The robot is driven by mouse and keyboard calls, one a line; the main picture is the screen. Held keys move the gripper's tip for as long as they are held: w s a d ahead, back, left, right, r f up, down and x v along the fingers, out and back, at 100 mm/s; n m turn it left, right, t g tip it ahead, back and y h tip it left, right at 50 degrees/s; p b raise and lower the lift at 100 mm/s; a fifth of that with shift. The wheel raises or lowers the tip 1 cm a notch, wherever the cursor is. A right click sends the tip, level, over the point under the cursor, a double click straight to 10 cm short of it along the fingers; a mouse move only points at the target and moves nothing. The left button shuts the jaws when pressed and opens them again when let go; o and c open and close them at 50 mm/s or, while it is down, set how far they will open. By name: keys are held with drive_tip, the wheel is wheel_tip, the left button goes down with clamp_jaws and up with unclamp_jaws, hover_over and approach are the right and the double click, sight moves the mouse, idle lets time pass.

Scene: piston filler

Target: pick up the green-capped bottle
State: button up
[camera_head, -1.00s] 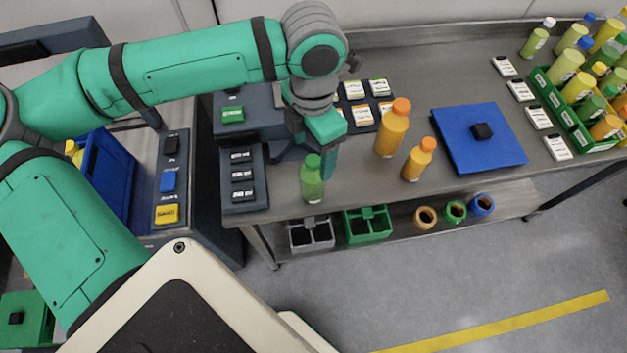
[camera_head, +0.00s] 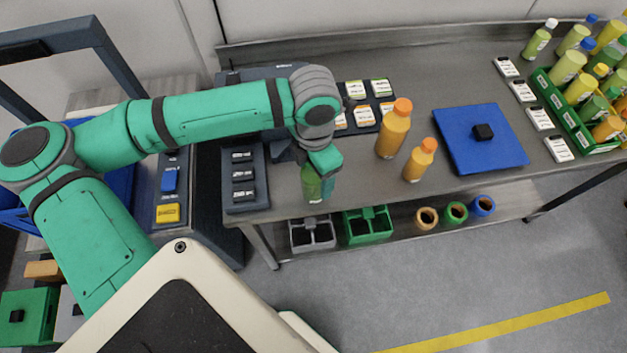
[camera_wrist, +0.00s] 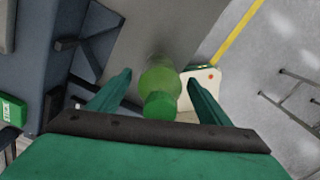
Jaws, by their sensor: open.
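The green-capped bottle (camera_head: 312,186) stands upright near the front edge of the table, with green contents. In the head view my gripper (camera_head: 318,180) is at the bottle and hides its cap and part of its body. In the wrist view the bottle (camera_wrist: 159,86) is between the two fingers of my gripper (camera_wrist: 160,90), with its green cap nearest the palm. The fingers are open, with a visible gap on each side of the bottle.
Two orange-capped bottles (camera_head: 393,130) stand to the right. Beyond them is a blue mat (camera_head: 460,150) with a black block. A dark button panel (camera_head: 245,190) is close on the left. A green crate (camera_head: 575,125) of bottles is at the far right.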

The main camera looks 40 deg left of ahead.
drive_tip(key=c, duration=1.5)
drive_tip(key=shift+o, duration=0.2)
drive_tip(key=shift+r, duration=0.15)
